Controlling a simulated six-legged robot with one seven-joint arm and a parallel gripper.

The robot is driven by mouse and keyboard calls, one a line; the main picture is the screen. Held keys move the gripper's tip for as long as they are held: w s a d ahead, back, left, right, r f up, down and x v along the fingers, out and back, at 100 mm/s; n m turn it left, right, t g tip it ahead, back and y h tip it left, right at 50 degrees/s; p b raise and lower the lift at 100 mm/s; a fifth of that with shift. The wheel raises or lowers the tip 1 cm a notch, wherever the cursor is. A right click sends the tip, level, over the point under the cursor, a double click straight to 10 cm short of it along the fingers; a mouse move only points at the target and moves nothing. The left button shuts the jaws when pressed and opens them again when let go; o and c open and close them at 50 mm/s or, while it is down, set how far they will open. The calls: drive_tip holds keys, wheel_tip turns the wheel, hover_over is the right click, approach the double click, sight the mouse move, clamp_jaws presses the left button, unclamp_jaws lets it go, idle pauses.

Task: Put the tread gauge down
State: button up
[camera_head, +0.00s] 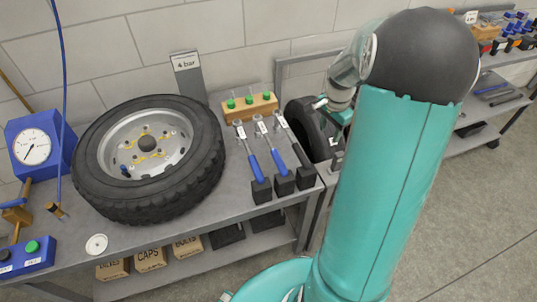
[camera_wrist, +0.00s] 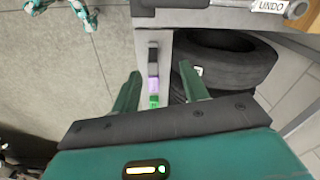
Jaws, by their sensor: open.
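My gripper (camera_wrist: 160,72) is open in the wrist view, its two green fingers spread apart. A slim piece with black, lilac and green parts (camera_wrist: 153,84), which looks like the tread gauge, shows between the fingers over a narrow grey surface (camera_wrist: 152,22). It stands clear of both fingers in the picture; I cannot tell its exact height or whether it rests fully on that surface. In the head view my arm hides most of the gripper, and I cannot make out the gauge there.
Dark tyres (camera_wrist: 225,62) lie close to the right finger. In the head view, a bench (camera_head: 210,215) holds a wheel (camera_head: 150,158), a dial box (camera_head: 38,143), blue-handled tools (camera_head: 262,160) and a wooden block (camera_head: 249,107). Open floor (camera_head: 480,220) lies right.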

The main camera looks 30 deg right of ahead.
drive_tip(key=s+a+r+n+t, duration=0.25)
drive_tip(key=a+r+n, duration=0.55)
drive_tip(key=a+r, duration=0.7)
drive_tip(key=s+a+r+n+t, duration=0.2)
drive_tip(key=s+a+n, duration=0.6)
drive_tip(key=s+a, duration=0.3)
drive_tip(key=a, duration=0.3)
drive_tip(key=shift+s+a+r+y, duration=0.2)
drive_tip(key=shift+s+r+y, duration=0.05)
drive_tip(key=shift+r+y, duration=0.1)
drive_tip(key=shift+t, duration=0.25)
